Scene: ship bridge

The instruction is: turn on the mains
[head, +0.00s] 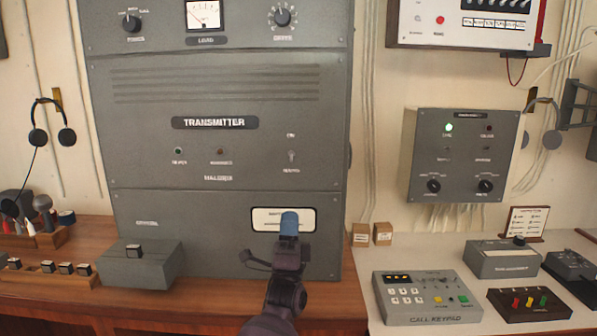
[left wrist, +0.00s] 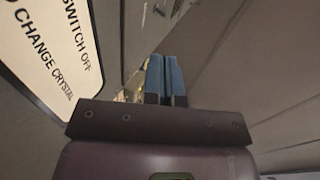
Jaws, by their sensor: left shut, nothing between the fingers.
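The grey transmitter cabinet (head: 230,90) stands in the middle of the head view. A small toggle switch (head: 291,156) is on its right side, with a label above that seems to read ON and a blurred label below. I cannot tell which way its lever points. Two small lamps (head: 178,151) left of it look unlit. My left gripper (head: 289,222) has blue fingertips and is shut and empty. It is below the switch, in front of the white label plate (head: 262,219). In the left wrist view the shut fingers (left wrist: 165,78) are beside this plate (left wrist: 45,50). My right gripper is out of view.
A wooden desk (head: 200,295) runs below, with a grey key box (head: 143,263) at left. A call keypad (head: 425,297) and other small boxes stand at right. A wall box (head: 462,155) has a lit green lamp. Headphones (head: 52,125) hang at left.

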